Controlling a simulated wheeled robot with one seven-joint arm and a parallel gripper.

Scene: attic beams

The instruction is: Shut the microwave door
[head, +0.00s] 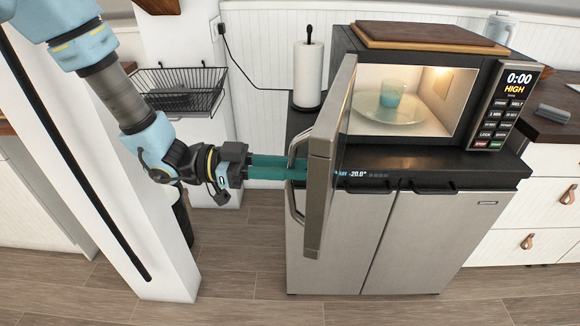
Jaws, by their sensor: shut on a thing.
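The microwave (497,75) stands on a grey two-door cabinet with its lit inside showing. Its door (318,190) is swung wide open toward me, seen nearly edge-on, with a curved metal handle (296,208) on its left face. My gripper (297,169) reaches in from the left at the height of the handle. Its teal fingers are shut on the door handle; the fingertips are partly hidden at the door's edge. A blue glass (391,93) stands on the glass turntable plate (370,108) inside the microwave.
A wooden board (425,36) lies on top of the microwave. A paper towel roll (308,72) stands behind the door to the left. A white post (150,230) rises beside my arm. A black wire basket (180,90) hangs at the back left. The floor in front is clear.

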